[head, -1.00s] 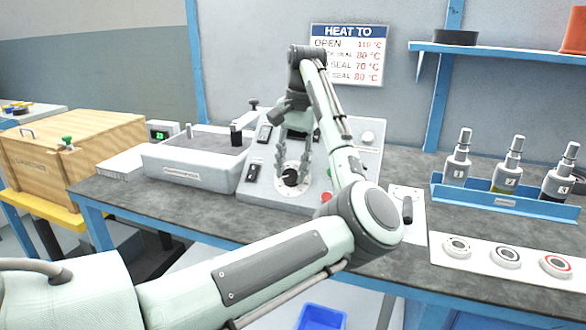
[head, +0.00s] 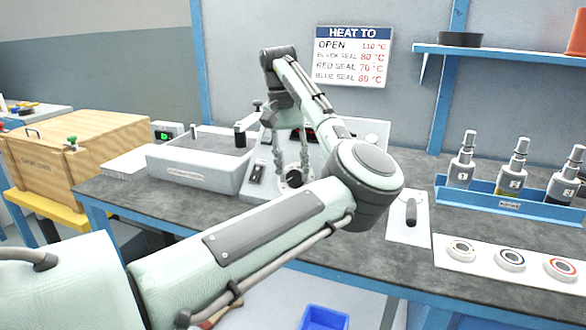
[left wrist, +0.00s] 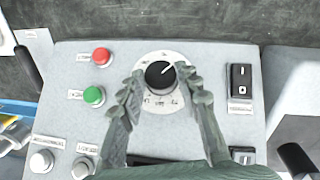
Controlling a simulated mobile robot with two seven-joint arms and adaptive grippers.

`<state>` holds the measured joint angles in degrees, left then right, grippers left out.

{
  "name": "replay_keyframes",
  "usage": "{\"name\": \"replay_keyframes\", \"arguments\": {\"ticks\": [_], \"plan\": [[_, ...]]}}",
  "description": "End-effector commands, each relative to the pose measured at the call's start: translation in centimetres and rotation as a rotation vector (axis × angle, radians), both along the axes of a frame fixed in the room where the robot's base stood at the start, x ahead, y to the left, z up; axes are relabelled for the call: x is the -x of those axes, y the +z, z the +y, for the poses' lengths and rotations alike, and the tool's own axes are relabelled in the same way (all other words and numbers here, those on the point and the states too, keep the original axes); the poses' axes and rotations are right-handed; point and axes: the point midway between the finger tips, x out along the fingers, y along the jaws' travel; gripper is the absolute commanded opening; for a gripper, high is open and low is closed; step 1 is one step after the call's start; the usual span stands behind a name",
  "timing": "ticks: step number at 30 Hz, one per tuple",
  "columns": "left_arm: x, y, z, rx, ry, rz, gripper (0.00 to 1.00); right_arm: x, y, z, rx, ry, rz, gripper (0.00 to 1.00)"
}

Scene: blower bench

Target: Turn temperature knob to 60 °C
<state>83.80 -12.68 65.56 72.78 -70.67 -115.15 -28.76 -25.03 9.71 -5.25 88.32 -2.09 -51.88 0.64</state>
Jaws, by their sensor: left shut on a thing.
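The black temperature knob (left wrist: 160,75) sits on a round white dial (left wrist: 150,100) on the grey control panel. A white pointer line on it points to the upper right in the left wrist view. The dial markings are too small to read. In the head view the knob (head: 294,179) is partly covered by my arm. My left gripper (left wrist: 160,71) is shut on the knob, one finger on each side; it also shows in the head view (head: 292,168). A wall sign (head: 352,56) headed HEAT TO lists temperatures. My right gripper is not in view.
Beside the dial are a red button (left wrist: 102,56), a green button (left wrist: 93,96) and a black rocker switch (left wrist: 240,81). A grey tray-like unit (head: 195,165) stands left of the panel. A blue rack (head: 508,197) of bottles stands at right.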

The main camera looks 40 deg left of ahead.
Motion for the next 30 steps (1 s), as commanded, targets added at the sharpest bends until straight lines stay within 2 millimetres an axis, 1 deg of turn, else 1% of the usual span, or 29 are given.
{"name": "replay_keyframes", "arguments": {"ticks": [4,5,9,10,17,20,23,26,30], "plan": [[0.1,-0.3,-0.2,0.005,-0.001,0.006,0.04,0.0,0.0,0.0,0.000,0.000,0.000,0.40],[0.1,-0.3,-0.2,0.005,-0.001,0.006,0.34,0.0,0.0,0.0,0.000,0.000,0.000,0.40],[0.1,-0.2,-0.1,0.003,-0.001,0.005,0.51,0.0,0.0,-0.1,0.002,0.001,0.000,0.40],[0.1,-0.2,-0.1,0.003,-0.001,0.004,0.54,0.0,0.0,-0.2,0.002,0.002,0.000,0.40],[0.0,-0.1,0.0,0.001,0.000,0.002,0.54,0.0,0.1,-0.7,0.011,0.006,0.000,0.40],[0.0,0.3,0.0,0.000,0.000,0.001,0.54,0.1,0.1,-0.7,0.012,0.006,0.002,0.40],[0.0,1.4,0.1,0.001,0.000,-0.002,0.54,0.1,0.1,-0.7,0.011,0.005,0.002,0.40],[0.0,3.3,0.4,0.001,-0.001,-0.004,0.54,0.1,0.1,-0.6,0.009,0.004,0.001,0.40],[0.1,6.3,0.7,0.003,-0.003,-0.004,0.54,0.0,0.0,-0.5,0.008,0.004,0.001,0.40]]}}
